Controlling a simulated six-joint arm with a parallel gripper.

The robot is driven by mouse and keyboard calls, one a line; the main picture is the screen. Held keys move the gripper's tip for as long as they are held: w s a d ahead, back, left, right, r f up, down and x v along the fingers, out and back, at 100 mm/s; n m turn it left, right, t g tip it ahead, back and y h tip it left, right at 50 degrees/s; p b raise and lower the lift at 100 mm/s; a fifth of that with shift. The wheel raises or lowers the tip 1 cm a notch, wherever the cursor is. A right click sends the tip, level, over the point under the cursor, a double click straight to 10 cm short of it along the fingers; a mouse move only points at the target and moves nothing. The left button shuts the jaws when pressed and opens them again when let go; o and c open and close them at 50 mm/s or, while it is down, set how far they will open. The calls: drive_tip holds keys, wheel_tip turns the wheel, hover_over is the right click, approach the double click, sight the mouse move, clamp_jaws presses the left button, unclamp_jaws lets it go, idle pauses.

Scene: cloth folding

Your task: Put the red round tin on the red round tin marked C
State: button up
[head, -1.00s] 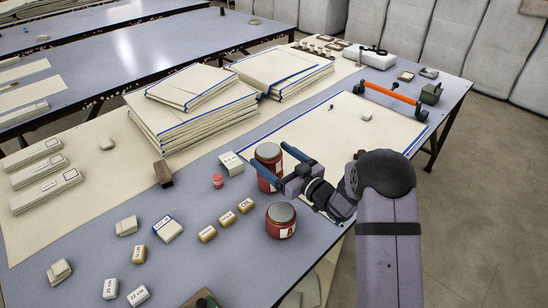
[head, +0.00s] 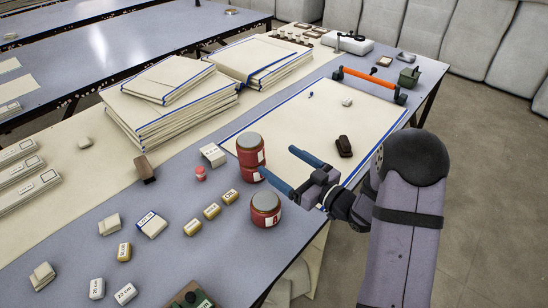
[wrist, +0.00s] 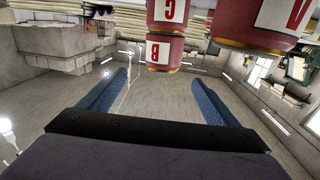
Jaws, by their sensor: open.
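Two red round tins stand one on the other in the head view. The upper tin (head: 250,148), with a grey lid, sits on the lower tin (head: 249,174). In the wrist view, which is upside down, the upper tin is marked B (wrist: 160,53) and the lower one C (wrist: 168,14). Another red tin (head: 265,208), marked A, stands apart nearer the front; it also shows in the wrist view (wrist: 262,24). My gripper (head: 278,161) is open and empty just right of the stack, its blue fingers pointing towards it. The fingers also show in the wrist view (wrist: 160,80).
Small labelled blocks (head: 212,211) and a small red jar (head: 200,174) lie left of the tins. Folded cloth stacks (head: 170,110) stand behind. A blue-edged cream sheet (head: 300,112) lies beyond my gripper, with a dark brown object (head: 344,146) on it.

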drive_tip(key=shift+s+d, duration=0.2)
drive_tip(key=shift+s, duration=0.1)
drive_tip(key=d+f+h, duration=0.1)
drive_tip(key=h, duration=0.1)
drive_tip(key=w+d+f+m+g+h, duration=0.1)
drive_tip(key=d+h, duration=0.1)
drive_tip(key=d+f+m+h, duration=0.1)
drive_tip(key=d+f+h, duration=0.1)
drive_tip(key=shift+w+h, duration=0.2)
drive_tip(key=shift+h, duration=0.2)
drive_tip(key=s+d+f+m+g+h, duration=0.1)
drive_tip(key=s, duration=0.1)
drive_tip(key=s+d+f+m+g+h, duration=0.1)
drive_tip(key=s+d+h, duration=0.1)
drive_tip(key=s+d+f+g+h, duration=0.1)
drive_tip(key=shift+s+d+f+m+g, duration=0.1)
drive_tip(key=shift+s+d+m+g, duration=0.2)
drive_tip(key=shift+s+m+g, duration=0.1)
drive_tip(key=s+a+f+m+g, duration=0.1)
drive_tip(key=s+g, duration=0.8)
drive_tip(key=s, duration=1.4)
drive_tip(key=shift+s+a+f+m+h, duration=0.15)
drive_tip(key=shift+s+a+m+h, duration=0.2)
drive_tip(key=shift+a+m, duration=0.65)
drive_tip(key=shift+w+d, duration=0.1)
